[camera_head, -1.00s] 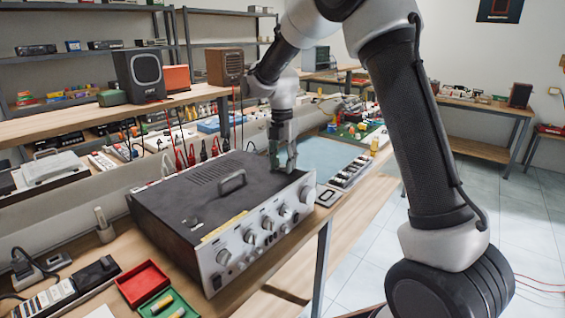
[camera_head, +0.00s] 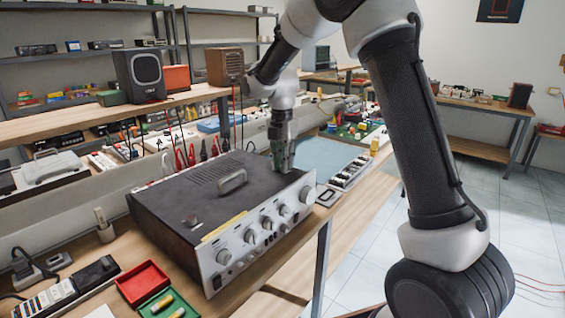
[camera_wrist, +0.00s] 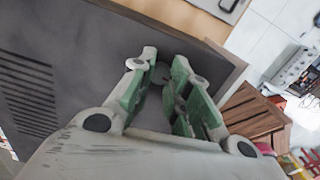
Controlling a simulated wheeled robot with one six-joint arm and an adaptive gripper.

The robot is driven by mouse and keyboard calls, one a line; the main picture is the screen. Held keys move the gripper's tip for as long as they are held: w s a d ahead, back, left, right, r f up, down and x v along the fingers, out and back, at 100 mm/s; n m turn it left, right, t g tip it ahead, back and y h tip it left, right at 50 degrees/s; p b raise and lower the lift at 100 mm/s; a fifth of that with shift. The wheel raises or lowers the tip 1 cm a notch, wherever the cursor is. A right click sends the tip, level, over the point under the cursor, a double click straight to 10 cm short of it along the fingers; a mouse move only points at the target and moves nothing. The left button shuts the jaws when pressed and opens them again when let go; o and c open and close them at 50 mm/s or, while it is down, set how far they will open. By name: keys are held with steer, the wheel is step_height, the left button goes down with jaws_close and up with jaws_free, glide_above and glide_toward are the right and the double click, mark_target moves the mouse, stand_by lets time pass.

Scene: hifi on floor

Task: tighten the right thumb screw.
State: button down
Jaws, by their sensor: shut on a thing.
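The head view hides this screw behind the fingers.
A red tray (camera_head: 143,283) and a green tray (camera_head: 168,303) lie at the front left. A parts rack (camera_head: 350,173) and a small dark device (camera_head: 328,197) lie right of the amplifier.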

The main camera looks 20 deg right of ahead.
steer(key=m, duration=0.8)
steer(key=shift+m, duration=0.4)
steer(key=m, duration=0.4)
steer(key=shift+m, duration=0.3)
steer(key=m, duration=1.2)
steer(key=shift+m, duration=0.3)
steer(key=m, duration=0.4)
steer(key=shift+m, duration=0.3)
steer(key=m, duration=0.4)
steer(key=shift+m, duration=0.3)
